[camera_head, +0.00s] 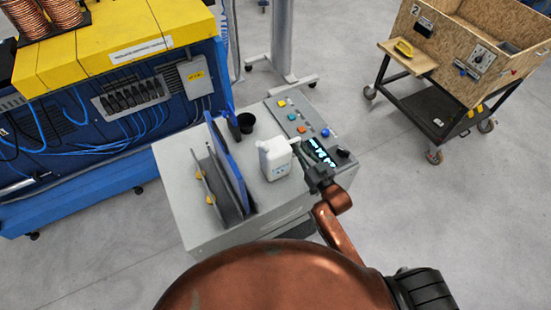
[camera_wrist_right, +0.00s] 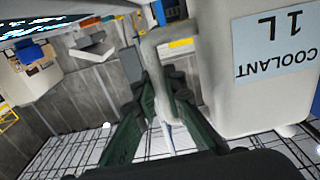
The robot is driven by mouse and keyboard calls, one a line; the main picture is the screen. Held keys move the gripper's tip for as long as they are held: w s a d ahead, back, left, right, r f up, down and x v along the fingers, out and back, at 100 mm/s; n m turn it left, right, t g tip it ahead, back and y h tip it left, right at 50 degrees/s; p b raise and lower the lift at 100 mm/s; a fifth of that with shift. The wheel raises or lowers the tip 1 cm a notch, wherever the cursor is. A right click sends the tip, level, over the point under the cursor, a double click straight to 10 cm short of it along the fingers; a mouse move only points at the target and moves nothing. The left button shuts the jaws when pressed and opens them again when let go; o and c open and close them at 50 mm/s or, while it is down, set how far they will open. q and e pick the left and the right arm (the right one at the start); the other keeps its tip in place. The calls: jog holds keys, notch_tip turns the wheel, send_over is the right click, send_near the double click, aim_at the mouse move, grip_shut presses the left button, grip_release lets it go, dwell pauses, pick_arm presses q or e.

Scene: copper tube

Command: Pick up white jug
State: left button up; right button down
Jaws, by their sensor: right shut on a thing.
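The white jug (camera_head: 275,160) stands upright on the grey top of the control cabinet (camera_head: 180,155), or very close above it; I cannot tell which. In the right wrist view the jug (camera_wrist_right: 262,105) fills the right side, its label "COOLANT 1L" upside down. My right gripper (camera_head: 303,158) is at the jug's right side. In the right wrist view, the dark green fingers of this gripper (camera_wrist_right: 163,95) are shut on the jug's pale handle (camera_wrist_right: 150,52). My left gripper is not in view.
A panel with coloured buttons (camera_head: 290,115) lies behind and right. A blue and yellow machine (camera_head: 120,75) is at left, a wooden crate cart (camera_head: 460,60) at back right.

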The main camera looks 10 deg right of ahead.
dwell(0.3)
jog(key=shift+r, duration=0.2)
jog(key=shift+r, duration=0.1)
